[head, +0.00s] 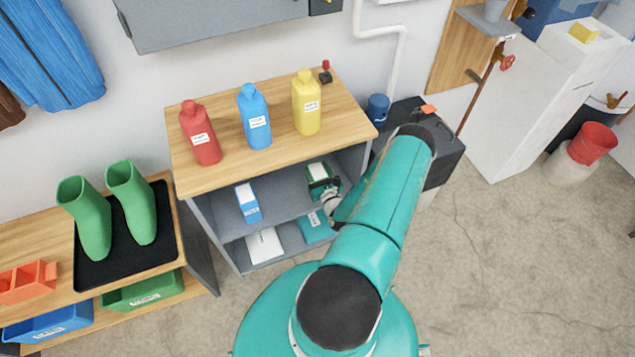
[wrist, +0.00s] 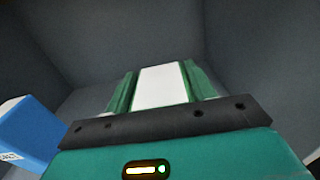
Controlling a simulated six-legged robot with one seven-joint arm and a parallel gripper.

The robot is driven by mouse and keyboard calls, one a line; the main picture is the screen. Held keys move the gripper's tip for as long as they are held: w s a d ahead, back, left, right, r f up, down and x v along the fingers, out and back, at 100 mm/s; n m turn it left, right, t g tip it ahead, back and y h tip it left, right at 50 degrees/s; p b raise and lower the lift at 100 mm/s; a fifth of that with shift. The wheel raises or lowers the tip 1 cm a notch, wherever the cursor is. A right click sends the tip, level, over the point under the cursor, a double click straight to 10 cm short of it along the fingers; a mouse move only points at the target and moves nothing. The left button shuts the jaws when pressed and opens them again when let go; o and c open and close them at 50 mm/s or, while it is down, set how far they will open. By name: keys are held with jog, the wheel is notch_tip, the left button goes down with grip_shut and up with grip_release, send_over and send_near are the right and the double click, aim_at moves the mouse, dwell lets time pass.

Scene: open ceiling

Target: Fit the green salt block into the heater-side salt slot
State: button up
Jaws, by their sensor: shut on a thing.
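My gripper (head: 327,190) reaches into the right side of the cabinet's upper shelf space and is shut on the green salt block (head: 317,171), which has a white label face. In the wrist view the block's white face (wrist: 162,85) shows between green sides, just past the dark bar of my gripper. A blue block (head: 248,204) with a white label stands apart to the left on the same shelf; its blue side also shows at the wrist view's left edge (wrist: 28,130). I cannot make out the heater-side slot, or whether the block touches the shelf.
The wooden cabinet top (head: 225,172) carries red (head: 200,135), blue (head: 254,118) and yellow (head: 306,105) bottles. Below the shelf lie a white package (head: 264,245) and a teal one (head: 316,229). Grey cabinet walls close in around my gripper. Open floor (head: 510,240) lies to the right.

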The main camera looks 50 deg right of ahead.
grip_shut()
jog(key=shift+r, duration=0.1)
jog(key=shift+r, duration=0.1)
